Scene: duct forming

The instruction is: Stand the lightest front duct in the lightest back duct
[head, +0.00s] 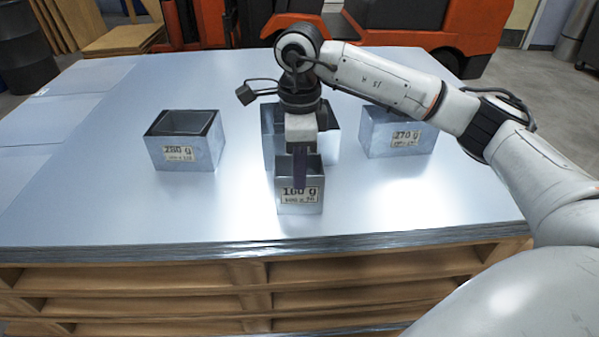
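One front duct (288,208), a small open-topped grey metal box labelled what reads as 160 g, stands upright near the sheet's front edge. My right gripper (301,178) points down at it, with its dark fingers over the open top and front rim. The fingers overlap in this view, so whether they pinch a wall is unclear. Three larger back ducts stand behind: the left one (205,153) reads about 280 g, the right one (377,142) reads 270 g, and the middle one (269,140) has its label hidden behind my gripper. My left gripper is not in view.
The ducts stand on a shiny metal sheet (110,205) over wooden pallets (370,269). Bare sheet lies left and right of the front duct. My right arm crosses above the right back duct. An orange vehicle (440,25) stands behind the sheet.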

